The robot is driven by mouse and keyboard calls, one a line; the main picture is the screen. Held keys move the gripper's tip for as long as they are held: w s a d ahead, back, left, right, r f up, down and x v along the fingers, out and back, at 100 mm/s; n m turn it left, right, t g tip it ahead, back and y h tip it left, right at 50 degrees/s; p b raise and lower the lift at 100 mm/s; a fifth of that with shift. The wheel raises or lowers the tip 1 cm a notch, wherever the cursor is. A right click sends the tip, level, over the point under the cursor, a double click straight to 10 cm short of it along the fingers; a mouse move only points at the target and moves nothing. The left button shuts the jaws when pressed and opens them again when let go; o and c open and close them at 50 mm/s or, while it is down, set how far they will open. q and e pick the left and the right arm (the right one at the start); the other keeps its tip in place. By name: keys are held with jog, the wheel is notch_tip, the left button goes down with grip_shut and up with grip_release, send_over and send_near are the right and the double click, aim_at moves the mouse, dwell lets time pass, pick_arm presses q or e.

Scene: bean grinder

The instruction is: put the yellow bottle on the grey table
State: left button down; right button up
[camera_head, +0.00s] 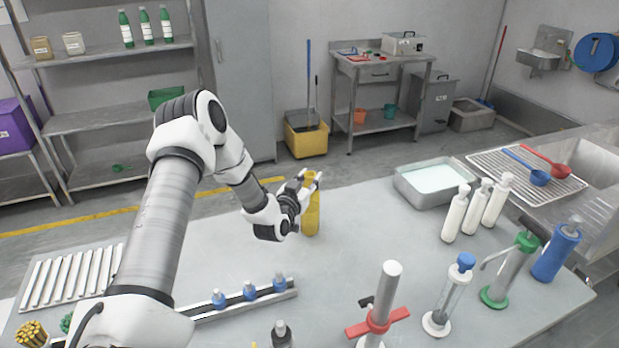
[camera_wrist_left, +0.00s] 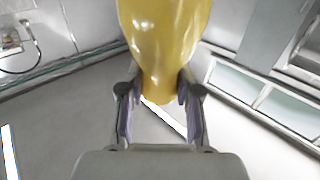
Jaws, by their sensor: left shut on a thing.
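The yellow bottle (camera_head: 312,215) is upright at the far middle of the grey table (camera_head: 345,262). My left gripper (camera_head: 308,184) reaches it from the left and is shut on its upper part. In the left wrist view the yellow bottle (camera_wrist_left: 163,40) fills the top middle, between the two fingers of my left gripper (camera_wrist_left: 160,100). Its lower end lies over or on the table; I cannot tell whether it touches. My right gripper is not in view.
White bottles (camera_head: 456,213) and a tray of white stuff (camera_head: 436,182) stand right of the yellow bottle. A red-clamped cylinder (camera_head: 383,300), blue-capped column (camera_head: 450,290) and green-based pump (camera_head: 508,270) stand nearer. A rack with blue-topped pieces (camera_head: 250,291) lies in front. The table's middle is clear.

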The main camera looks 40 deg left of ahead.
pick_arm(q)
jog(key=shift+w+f, duration=0.1)
jog(key=c, duration=0.8)
grip_release()
jog(key=shift+s, duration=0.2)
jog(key=v, duration=1.2)
jog(key=shift+r, duration=0.25)
jog(key=shift+w, duration=0.1)
